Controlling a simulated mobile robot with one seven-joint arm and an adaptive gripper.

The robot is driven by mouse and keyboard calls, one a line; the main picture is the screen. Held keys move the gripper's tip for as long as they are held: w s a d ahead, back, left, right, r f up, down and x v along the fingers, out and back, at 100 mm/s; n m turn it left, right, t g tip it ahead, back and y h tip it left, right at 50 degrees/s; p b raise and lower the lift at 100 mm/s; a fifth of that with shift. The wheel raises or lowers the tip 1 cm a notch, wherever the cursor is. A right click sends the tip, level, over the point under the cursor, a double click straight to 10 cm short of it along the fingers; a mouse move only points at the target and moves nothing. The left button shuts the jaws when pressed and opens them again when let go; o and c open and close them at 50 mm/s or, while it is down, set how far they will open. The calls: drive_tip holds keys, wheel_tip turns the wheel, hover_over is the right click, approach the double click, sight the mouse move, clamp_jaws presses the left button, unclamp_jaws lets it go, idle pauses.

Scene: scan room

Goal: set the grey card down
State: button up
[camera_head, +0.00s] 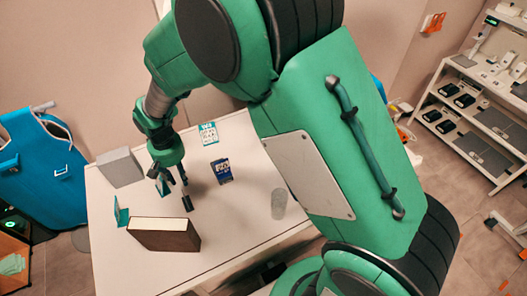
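My gripper (174,192) hangs from my green arm over the left half of the white table (250,215), pointing down. Its dark fingers are small in this view, and I cannot tell if they are open or shut on something. I cannot make out a grey card for certain. A plain grey block-like thing (120,167) stands at the table's left edge, left of my gripper and apart from it.
A blue box (222,171), a patterned card (208,133) and a clear cylinder (278,203) stand to the right. Bare tabletop lies between them.

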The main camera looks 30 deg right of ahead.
drive_tip(key=s+d+r+t, duration=0.1)
drive_tip(key=s+d+r, duration=0.25)
drive_tip(key=r, duration=0.35)
drive_tip(key=s+d+r+t, duration=0.1)
drive_tip(key=s+d+r, duration=0.1)
drive_tip(key=d+r, duration=0.3)
drive_tip(key=s+d+r+t, duration=0.1)
drive_tip(key=s+d+r, duration=0.2)
drive_tip(key=r, duration=0.5)
drive_tip(key=s+d+r+t, duration=0.1)
drive_tip(key=s+d+r, duration=0.3)
drive_tip(key=s, duration=0.5)
drive_tip(key=s+d+r+t, duration=0.1)
drive_tip(key=s+d+r, duration=0.4)
drive_tip(key=s, duration=0.3)
drive_tip(key=shift+s+d+r, duration=0.3)
drive_tip(key=shift+s, duration=0.1)
drive_tip(key=shift+f, duration=0.15)
wheel_tip(320, 180, down, 5)
drive_tip(key=b, duration=0.5)
drive_tip(key=shift+f, duration=0.15)
